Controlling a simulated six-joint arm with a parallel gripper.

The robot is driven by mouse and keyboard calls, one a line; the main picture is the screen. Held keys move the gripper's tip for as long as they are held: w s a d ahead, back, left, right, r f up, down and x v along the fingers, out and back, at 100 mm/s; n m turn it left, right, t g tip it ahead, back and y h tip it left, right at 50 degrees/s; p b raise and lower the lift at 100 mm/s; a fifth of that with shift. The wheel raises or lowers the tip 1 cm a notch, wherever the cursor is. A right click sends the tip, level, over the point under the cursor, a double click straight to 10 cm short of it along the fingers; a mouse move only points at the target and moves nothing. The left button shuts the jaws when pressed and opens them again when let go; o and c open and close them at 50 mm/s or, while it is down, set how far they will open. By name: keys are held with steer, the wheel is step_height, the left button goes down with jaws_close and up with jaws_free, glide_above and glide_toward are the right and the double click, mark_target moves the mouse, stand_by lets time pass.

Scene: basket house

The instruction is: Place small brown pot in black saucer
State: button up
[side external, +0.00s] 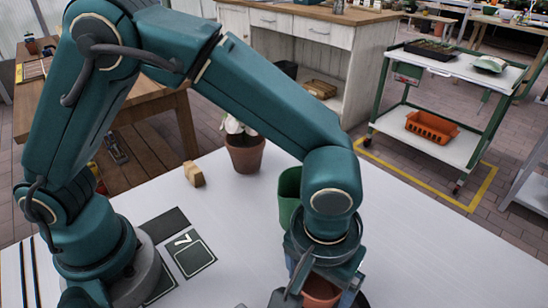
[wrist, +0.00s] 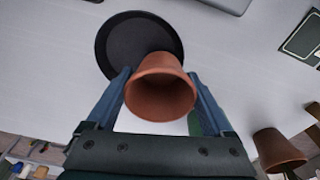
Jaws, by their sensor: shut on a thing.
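The small brown pot (wrist: 160,88) is held between the two fingers of my gripper (wrist: 163,92). In the wrist view its open mouth faces the camera and it covers part of the black saucer (wrist: 125,38). The saucer lies on the white table behind the pot; I cannot tell whether they touch. In the side external view the pot (side external: 320,290) shows low between the fingers of my gripper (side external: 318,285), and only a dark edge of the saucer (side external: 360,300) shows beside it.
A larger terracotta pot with a white plant (side external: 244,152) stands toward the back of the white table (side external: 430,240). A green pot (side external: 289,190) stands behind my wrist, partly hidden. A wooden block (side external: 194,174) lies at left. The table's right side is clear.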

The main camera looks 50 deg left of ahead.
steer(key=shift+f, duration=0.15)
steer(key=o, duration=1.1)
step_height(320, 180, up, 12)
steer(key=s, duration=0.1)
steer(key=a+r+m+t+h, duration=0.15)
steer(key=a+r, duration=0.25)
steer(key=a, duration=0.8)
steer(key=s+a+f+t, duration=0.1)
steer(key=a, duration=0.1)
steer(key=s+a+f+y, duration=0.1)
steer(key=s+a, duration=0.1)
steer(key=a, duration=0.1)
steer(key=s+a+f+m+t, duration=0.1)
steer(key=s+a, duration=0.1)
steer(key=a, duration=0.1)
steer(key=shift+s+f+t, duration=0.1)
steer(key=shift+t, duration=0.25)
